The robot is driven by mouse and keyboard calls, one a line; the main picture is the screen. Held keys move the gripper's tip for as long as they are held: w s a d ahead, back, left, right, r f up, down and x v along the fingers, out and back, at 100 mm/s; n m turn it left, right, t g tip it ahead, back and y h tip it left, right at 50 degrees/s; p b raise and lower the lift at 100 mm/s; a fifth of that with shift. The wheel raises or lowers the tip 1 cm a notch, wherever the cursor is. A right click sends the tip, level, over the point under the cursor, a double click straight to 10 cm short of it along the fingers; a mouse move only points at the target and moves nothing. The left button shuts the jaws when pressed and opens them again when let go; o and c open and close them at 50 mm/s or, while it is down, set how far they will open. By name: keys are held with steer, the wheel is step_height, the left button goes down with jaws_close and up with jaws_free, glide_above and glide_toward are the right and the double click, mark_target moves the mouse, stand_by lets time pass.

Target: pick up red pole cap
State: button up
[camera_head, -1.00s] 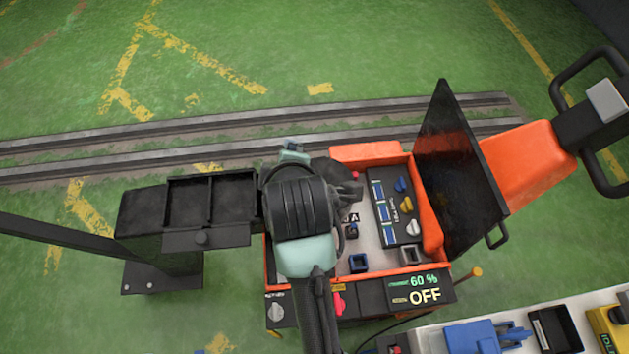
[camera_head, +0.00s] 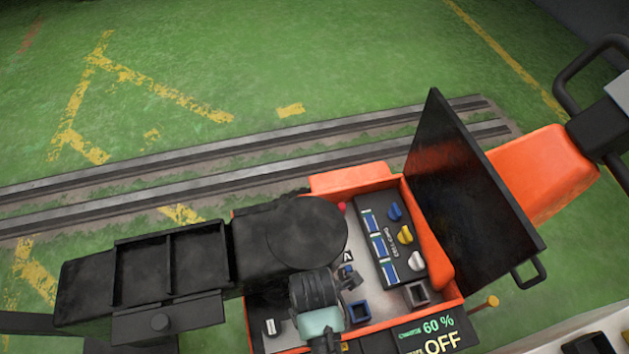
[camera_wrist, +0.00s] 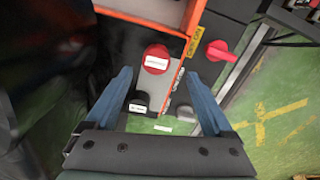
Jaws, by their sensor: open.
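In the wrist view, the red pole cap (camera_wrist: 155,57) is a round red disc with a white label. It sits inside an orange-edged box, just beyond and between my fingertips. My gripper (camera_wrist: 158,76) is open, with one blue finger to each side and nothing held. A black cap with a white label (camera_wrist: 139,103) stands nearer, between the fingers. In the head view, my arm hides the caps, and a small red spot (camera_head: 341,206) by the box's far wall cannot be identified.
The orange box (camera_head: 352,180) holds a panel with blue, yellow and white knobs (camera_head: 403,234). A raised black lid (camera_head: 470,190) stands at its right. A red rotary switch (camera_wrist: 221,51) is on the box's outside. A black compartment tray (camera_head: 170,318) lies left.

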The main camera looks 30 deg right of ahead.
steer(key=f+b, duration=0.1)
steer(key=f, duration=0.2)
steer(key=f+b, duration=0.1)
steer(key=f, duration=0.1)
steer(key=shift+w+d+f+b, duration=0.15)
steer(key=shift+w+d+b, duration=0.1)
steer(key=shift+d+b, duration=0.1)
jaws_close()
